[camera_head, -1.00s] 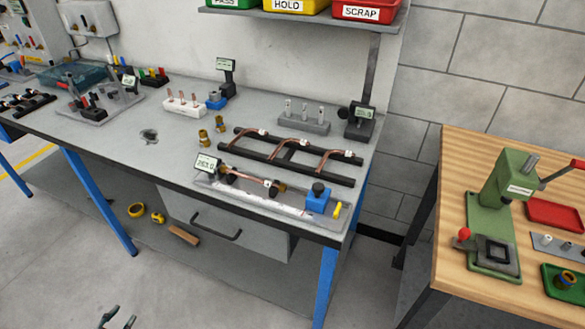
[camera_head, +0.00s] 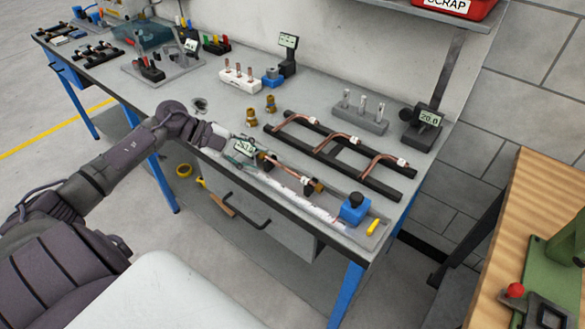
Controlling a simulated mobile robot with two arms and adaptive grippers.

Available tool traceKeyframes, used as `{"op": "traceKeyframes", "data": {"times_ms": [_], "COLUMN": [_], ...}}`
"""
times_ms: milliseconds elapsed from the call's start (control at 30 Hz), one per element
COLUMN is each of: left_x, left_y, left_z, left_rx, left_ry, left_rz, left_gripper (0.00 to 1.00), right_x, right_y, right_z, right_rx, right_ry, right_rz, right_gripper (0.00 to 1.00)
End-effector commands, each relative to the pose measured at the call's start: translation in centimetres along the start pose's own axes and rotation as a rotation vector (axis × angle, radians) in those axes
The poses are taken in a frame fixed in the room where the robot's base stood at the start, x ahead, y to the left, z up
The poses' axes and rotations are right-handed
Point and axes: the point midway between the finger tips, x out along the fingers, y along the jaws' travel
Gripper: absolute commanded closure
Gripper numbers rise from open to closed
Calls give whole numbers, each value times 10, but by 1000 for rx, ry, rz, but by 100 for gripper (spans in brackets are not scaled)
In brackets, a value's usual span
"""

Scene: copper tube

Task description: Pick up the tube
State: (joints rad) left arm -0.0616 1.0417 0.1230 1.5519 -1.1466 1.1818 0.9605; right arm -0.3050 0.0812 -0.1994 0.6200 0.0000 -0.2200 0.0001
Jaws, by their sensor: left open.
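A straight copper tube (camera_head: 286,170) lies along the grey gauge fixture (camera_head: 330,219) at the front edge of the workbench, with a dark and brass piece at its right end. Several bent copper tubes (camera_head: 340,136) with white tags rest across a black two-rail rack (camera_head: 342,158) behind it. My left gripper (camera_head: 238,158) reaches in from the left at the fixture's left end, beside the small display. It is open, and its fingers are small and partly lost against the fixture. I cannot tell whether it touches anything. My right gripper is not in view.
A blue block (camera_head: 354,208) and a yellow piece (camera_head: 373,228) sit at the fixture's right end. Two brass fittings (camera_head: 270,104) stand behind the display (camera_head: 244,147). A grey block with pins (camera_head: 360,116) is further back. A wooden bench (camera_head: 535,220) stands at the right.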

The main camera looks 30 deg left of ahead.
Motion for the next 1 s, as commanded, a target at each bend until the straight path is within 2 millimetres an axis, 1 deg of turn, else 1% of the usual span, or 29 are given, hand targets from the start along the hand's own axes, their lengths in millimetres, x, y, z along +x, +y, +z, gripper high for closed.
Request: {"op": "traceKeyframes", "data": {"times_ms": [33,100,233,333,467,600,700,900,967,1000], "left_x": [8,16,24,33,53,71,75,76,76,76], "left_y": [-2,-2,-1,-3,-5,-3,-2,-1,-1,-1], "left_z": [-1,0,0,-2,-3,-1,-1,0,0,0], "left_rx": [-1,0,-1,-2,-3,-2,-1,-1,-1,-1], "left_ry": [2,1,0,3,4,1,1,0,0,0], "left_rz": [-4,-4,-3,-4,-6,-3,-3,-2,-2,-2], "left_gripper": [56,56,56,56,56,56,56,56,66,73], "right_x": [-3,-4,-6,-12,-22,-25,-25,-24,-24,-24], "right_y": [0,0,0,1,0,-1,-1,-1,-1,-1], "right_z": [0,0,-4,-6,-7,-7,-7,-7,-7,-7], "right_rx": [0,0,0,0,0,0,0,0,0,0], "right_ry": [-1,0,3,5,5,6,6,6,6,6], "right_rz": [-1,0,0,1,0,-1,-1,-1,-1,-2], "right_gripper": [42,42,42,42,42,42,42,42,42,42]}}
